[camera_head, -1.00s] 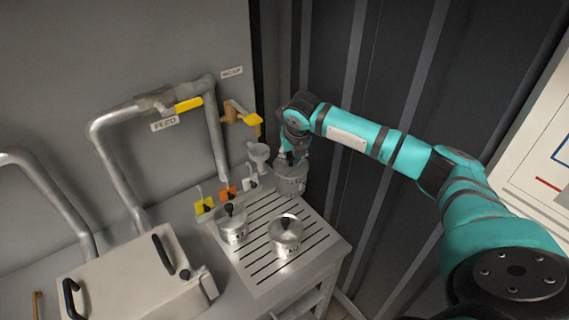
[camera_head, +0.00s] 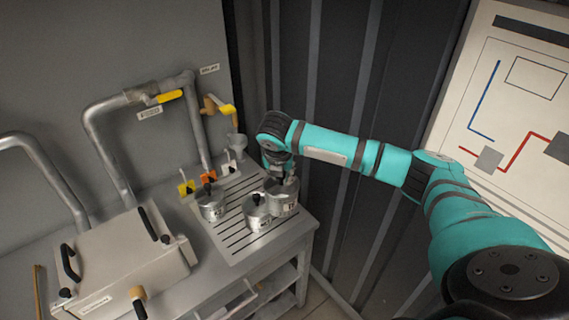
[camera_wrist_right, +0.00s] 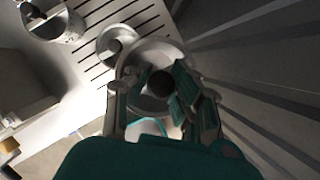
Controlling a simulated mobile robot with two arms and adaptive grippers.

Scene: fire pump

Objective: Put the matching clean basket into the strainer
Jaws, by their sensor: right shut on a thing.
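My right gripper (camera_head: 281,174) is shut on the dark knob on top of a metal basket (camera_head: 281,201). The held basket hangs over the right side of the slotted drain board and overlaps one other basket in the picture. Its knob (camera_wrist_right: 161,83) sits between my fingers in the wrist view. A second basket (camera_head: 256,219) stands just left of it, and a third basket (camera_head: 211,208) stands further left. Both have dark knobs; their tags are too small to read. A large pale box (camera_head: 125,266) with black handles, possibly the strainer, sits at left. My left gripper is not in view.
The slotted board (camera_head: 236,248) is bare at its front. Small yellow, orange and white tags and a funnel (camera_head: 237,145) stand at its back. Grey pipes (camera_head: 100,150) with a yellow-handled valve rise behind. A dark ribbed wall lies right of the bench.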

